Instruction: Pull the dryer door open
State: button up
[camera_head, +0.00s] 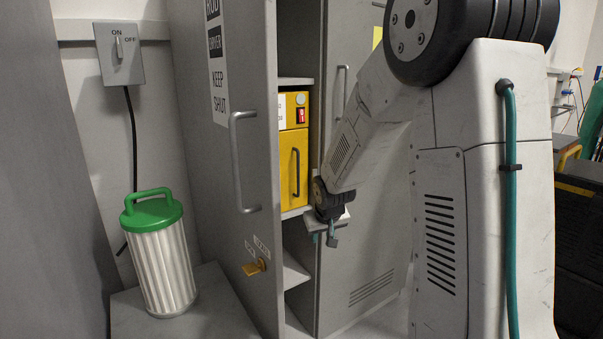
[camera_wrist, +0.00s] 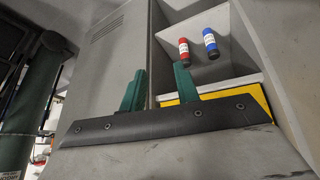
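A tall grey door (camera_head: 225,150) in the head view bears a sign (camera_head: 215,65) reading "DRYER" and "KEEP SHUT". It stands swung out from the cabinet, with a gap beside its free edge. It has a vertical bar handle (camera_head: 238,160) and a yellow latch (camera_head: 254,267) low down. Inside is a yellow box (camera_head: 292,150) with its own dark handle and a red switch; its front looks closed. My gripper (camera_head: 325,238) is in front of the cabinet, right of the door's edge, touching neither handle. In the wrist view its green fingers (camera_wrist: 158,88) are apart and empty.
A red bottle (camera_wrist: 184,52) and a blue bottle (camera_wrist: 210,43) show on a cabinet shelf. A green-topped ribbed canister (camera_head: 158,250) stands left of the door on a grey box. A second grey cabinet door (camera_head: 365,215) is at right. A switch (camera_head: 118,50) is on the wall.

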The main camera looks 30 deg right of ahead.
jog(key=w+d+f+t+h, duration=0.1)
jog(key=w+d+t, duration=0.25)
jog(key=w, duration=0.35)
jog(key=w+d+f+t, duration=0.1)
jog(key=w+d+t, duration=0.1)
jog(key=w+d, duration=0.3)
jog(key=w+r+n+t, duration=0.1)
jog(key=w+r+t, duration=0.65)
jog(key=r, duration=0.35)
jog(key=w, duration=0.7)
jog(key=shift+d+f, duration=0.2)
jog(key=shift+f, duration=0.1)
